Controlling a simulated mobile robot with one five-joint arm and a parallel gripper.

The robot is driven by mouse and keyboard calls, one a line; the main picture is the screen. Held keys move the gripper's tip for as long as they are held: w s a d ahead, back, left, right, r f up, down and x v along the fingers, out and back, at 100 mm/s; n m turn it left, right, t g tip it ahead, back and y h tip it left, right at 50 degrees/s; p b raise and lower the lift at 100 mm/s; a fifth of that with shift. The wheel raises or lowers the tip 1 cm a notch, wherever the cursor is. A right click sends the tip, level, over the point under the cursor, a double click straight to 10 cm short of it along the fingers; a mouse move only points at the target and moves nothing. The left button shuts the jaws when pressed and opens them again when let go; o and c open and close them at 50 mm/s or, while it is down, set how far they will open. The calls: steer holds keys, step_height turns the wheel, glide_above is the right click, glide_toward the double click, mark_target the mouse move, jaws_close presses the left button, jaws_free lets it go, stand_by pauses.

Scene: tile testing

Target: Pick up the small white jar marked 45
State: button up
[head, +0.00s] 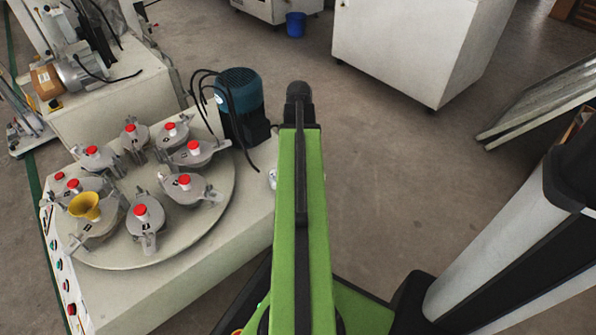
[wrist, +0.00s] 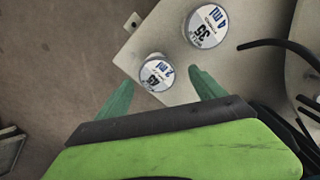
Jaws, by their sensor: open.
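The small white jar (wrist: 156,74) stands near the corner of a pale machine top. Its round lid has an upside-down label with a small number that looks like 45 and a blue "2 ml". My gripper (wrist: 160,76) is open in the wrist view, one green finger to each side of this jar in the picture. The fingers look apart from it; the height between cannot be told. In the head view, my green arm hides the gripper. Part of a white jar (head: 273,178) shows at the arm's left edge; which jar cannot be told.
A larger white jar (wrist: 206,25), marked 35 and "4 ml", stands close by, up and to the right. A black cable (wrist: 270,43) lies right of it. In the head view, a round turntable (head: 160,240) with several lidded pots and a blue-green motor (head: 238,92) share the machine top.

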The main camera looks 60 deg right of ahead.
step_height(320, 180, down, 4)
steer(key=b, duration=0.2)
steer(key=shift+d+b, duration=0.15)
steer(key=shift+b, duration=0.2)
steer(key=shift+r, duration=0.15)
steer(key=c, duration=1.6)
steer(key=shift+r, duration=0.1)
